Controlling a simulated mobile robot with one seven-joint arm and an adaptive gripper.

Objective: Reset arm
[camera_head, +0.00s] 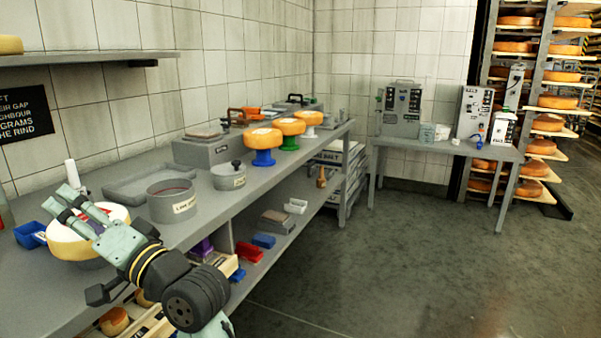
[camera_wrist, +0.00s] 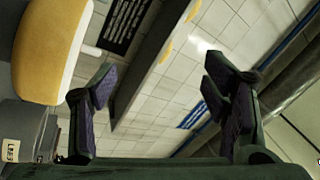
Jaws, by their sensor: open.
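My gripper (camera_head: 75,207) is at the lower left of the head view, over the near part of the grey workbench (camera_head: 128,170). It is in front of a yellow-rimmed cheese wheel (camera_head: 62,245) and hides part of it. In the wrist view my gripper (camera_wrist: 165,95) has its two dark fingers wide apart with nothing between them. A yellow and white cheese (camera_wrist: 50,50) shows at the left of that view, beside the fingers. Whether the gripper touches the cheese cannot be told from the head view.
A grey pot (camera_head: 172,203), a smaller lidded pot (camera_head: 228,177) and three cheeses on coloured stands, one on a blue stand (camera_head: 263,157), line the bench. A blue tray (camera_head: 30,235) lies at the left. A side table (camera_head: 440,148) and cheese racks stand behind. The floor (camera_head: 400,255) at right is clear.

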